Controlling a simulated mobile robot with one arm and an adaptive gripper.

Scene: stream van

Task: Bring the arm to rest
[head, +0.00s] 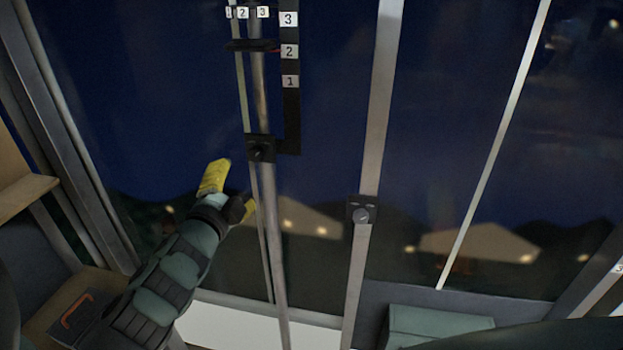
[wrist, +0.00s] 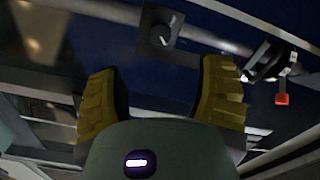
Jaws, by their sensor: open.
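My gripper (head: 233,193) has yellow ridged fingers. In the head view it is raised in front of the dark window, left of centre, below a black knob plate on a metal post. In the wrist view my gripper (wrist: 160,100) shows its two fingers spread wide apart with nothing between them. My green and black arm reaches up to it from the lower left of the head view.
A knob plate (head: 260,149) joins a numbered black strip (head: 290,110). Another knob (head: 361,214) sits on the post to the right; a knob (wrist: 160,34) shows beyond the fingers. A green box (head: 430,322) is at lower right. A red-tipped lever (wrist: 282,98) is at right.

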